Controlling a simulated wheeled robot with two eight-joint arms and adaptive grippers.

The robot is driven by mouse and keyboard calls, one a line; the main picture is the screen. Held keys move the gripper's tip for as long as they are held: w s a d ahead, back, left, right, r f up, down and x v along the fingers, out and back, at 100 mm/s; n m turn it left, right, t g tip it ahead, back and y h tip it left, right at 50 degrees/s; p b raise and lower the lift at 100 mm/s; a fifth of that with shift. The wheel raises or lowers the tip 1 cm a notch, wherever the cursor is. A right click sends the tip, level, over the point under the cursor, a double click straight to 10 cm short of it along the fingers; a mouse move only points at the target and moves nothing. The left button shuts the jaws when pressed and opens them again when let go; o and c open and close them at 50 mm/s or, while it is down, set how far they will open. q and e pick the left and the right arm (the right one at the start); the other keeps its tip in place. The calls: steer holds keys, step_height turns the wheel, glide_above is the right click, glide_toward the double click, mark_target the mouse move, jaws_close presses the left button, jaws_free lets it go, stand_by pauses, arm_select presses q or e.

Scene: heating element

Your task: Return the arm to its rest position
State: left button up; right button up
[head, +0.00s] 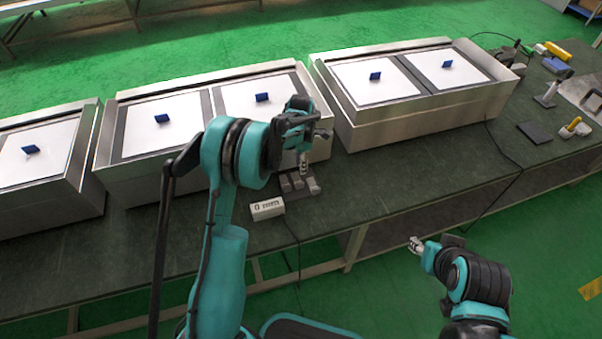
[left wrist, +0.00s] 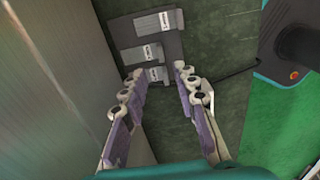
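My left gripper (head: 303,168) hangs over the dark bench, fingers pointing down, just above a small dark fixture (head: 315,187) with grey blocks (head: 298,181). In the left wrist view the two fingers of my left gripper (left wrist: 156,73) stand apart with nothing held between them. Several grey blocks with white labels (left wrist: 155,22) lie past the fingertips, one of them in line with the gap. My right arm is at the lower right in the head view. Its gripper (head: 416,245) hangs over the floor in front of the bench, and its fingers are too small to read.
Metal boxes with white lids and blue handles (head: 375,77) stand along the bench (head: 400,165). One box's wall rises close beside my left gripper (left wrist: 60,90). A white power strip (head: 267,209) with a cable lies near the fixture. Tools and small parts (head: 556,66) lie at the right end.

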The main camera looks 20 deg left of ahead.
arm_select(q)
steer(key=shift+r, duration=0.95)
steer(key=s+d+r+m+t, duration=0.1)
steer(key=s+r+m+t, duration=0.2)
steer(key=s+r+m, duration=1.1)
steer(key=s+d+r+m+t, duration=0.1)
steer(key=s+m+t, duration=0.3)
steer(key=s+m, duration=0.6)
steer(key=s+r, duration=0.1)
steer(key=s, duration=0.4)
steer(key=shift+s+r+m, duration=0.2)
steer(key=shift+s+m, duration=0.05)
steer(key=shift+m, duration=0.15)
stand_by(1.2)
